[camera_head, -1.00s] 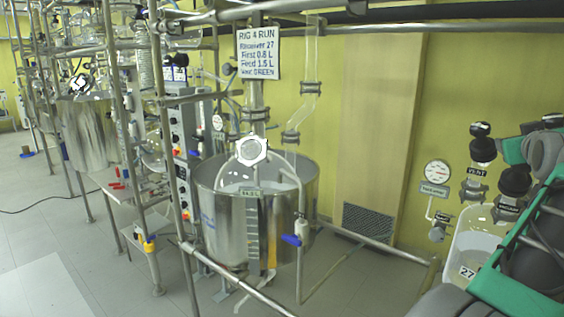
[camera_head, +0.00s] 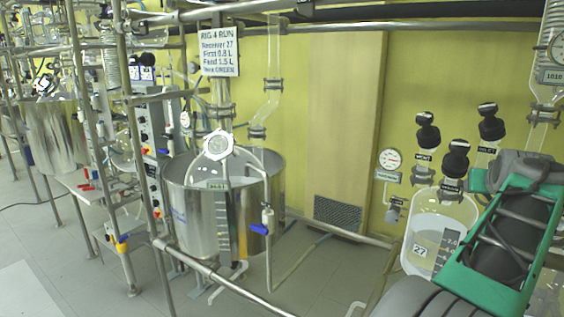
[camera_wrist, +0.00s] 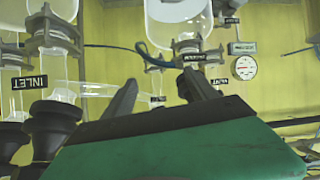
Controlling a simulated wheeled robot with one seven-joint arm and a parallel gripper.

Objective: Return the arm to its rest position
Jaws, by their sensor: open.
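My arm, with green and dark casing, fills the lower right of the head view, beside the glass receiver labelled 27 (camera_head: 436,232). My gripper is not clear in the head view. In the wrist view my gripper (camera_wrist: 160,92) shows as two dark fingers set apart, with nothing between them. Behind the fingers are glass vessels and a black valve (camera_wrist: 50,125) by an INLET label. The wrist picture seems upside down relative to the head view.
Black valve knobs (camera_head: 456,158) stand above the receiver, with a gauge (camera_head: 390,160) left of them. A steel pot (camera_head: 185,205) stands among metal rails (camera_head: 225,282) at centre left. Bare floor (camera_head: 50,245) lies at far left.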

